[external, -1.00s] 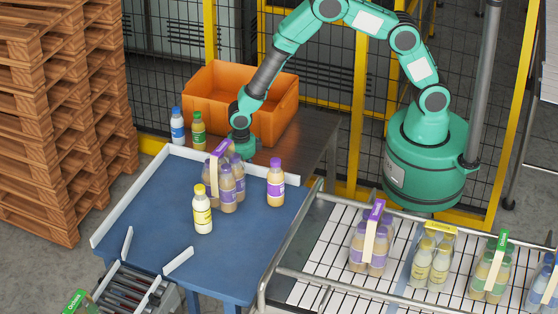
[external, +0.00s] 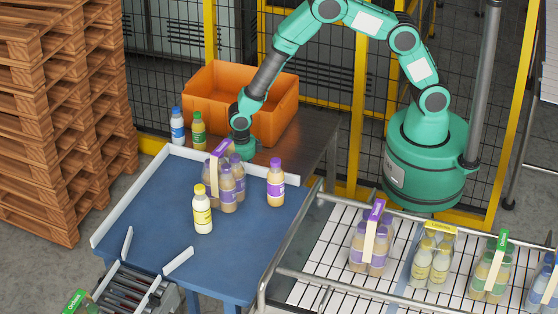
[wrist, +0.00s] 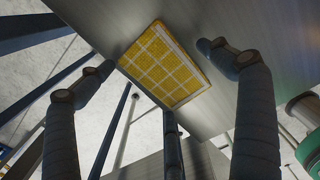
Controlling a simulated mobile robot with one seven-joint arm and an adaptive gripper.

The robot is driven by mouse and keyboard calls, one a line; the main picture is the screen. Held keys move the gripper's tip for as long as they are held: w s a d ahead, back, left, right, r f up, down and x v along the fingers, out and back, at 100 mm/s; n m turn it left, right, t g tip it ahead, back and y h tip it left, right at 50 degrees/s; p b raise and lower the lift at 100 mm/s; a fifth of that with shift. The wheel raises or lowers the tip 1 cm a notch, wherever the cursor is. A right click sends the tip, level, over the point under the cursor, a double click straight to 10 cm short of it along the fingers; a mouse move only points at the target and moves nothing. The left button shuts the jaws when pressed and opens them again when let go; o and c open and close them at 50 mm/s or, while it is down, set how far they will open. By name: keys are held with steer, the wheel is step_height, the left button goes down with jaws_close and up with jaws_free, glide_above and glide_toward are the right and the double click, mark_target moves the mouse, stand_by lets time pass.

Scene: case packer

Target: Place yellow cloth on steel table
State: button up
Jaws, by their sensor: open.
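The yellow cloth (wrist: 165,65), with a pale grid pattern, shows flat against a grey metal surface (wrist: 215,110) in the wrist view, close to that surface's edge. My gripper (wrist: 155,58) is open, with one finger on each side of the cloth and a visible gap to each. Whether the cloth touches anything of mine is unclear. In the external view, my gripper (external: 242,150) is low over the dark steel table (external: 312,135), in front of the orange crate. The cloth is hidden there.
The orange crate (external: 205,110) stands just behind my gripper. Blue-capped (external: 177,126) and green-capped (external: 198,130) bottles stand to its left. Purple-capped bottles (external: 228,190) and a yellow-capped bottle (external: 202,212) stand on the blue table (external: 150,215) in front. A white rail borders that table.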

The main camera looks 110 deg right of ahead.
step_height(320, 180, up, 12)
steer(key=shift+r+b, duration=0.15)
steer(key=shift+b, duration=0.2)
stand_by(0.4)
stand_by(0.5)
steer(key=s+a+r+m+t, duration=0.1)
steer(key=s+a+r+m, duration=0.3)
steer(key=r, duration=0.5)
steer(key=s+a+r+m+t, duration=0.1)
steer(key=s+a+r+m, duration=0.35)
steer(key=r, duration=0.45)
steer(key=s+a+r+m+t, duration=0.1)
steer(key=s+a+r+m, duration=0.25)
steer(key=r, duration=0.55)
steer(key=s+a+r+m+t, duration=0.1)
steer(key=s+a+r+m, duration=0.2)
steer(key=s+m, duration=0.2)
steer(key=s+a+r+m, duration=0.3)
steer(key=s+m, duration=0.2)
steer(key=s, duration=0.4)
steer(key=s+a+r+m+t, duration=0.1)
steer(key=s+a+r+m, duration=0.2)
steer(key=s+m, duration=0.2)
steer(key=s, duration=0.3)
steer(key=shift+t, duration=0.3)
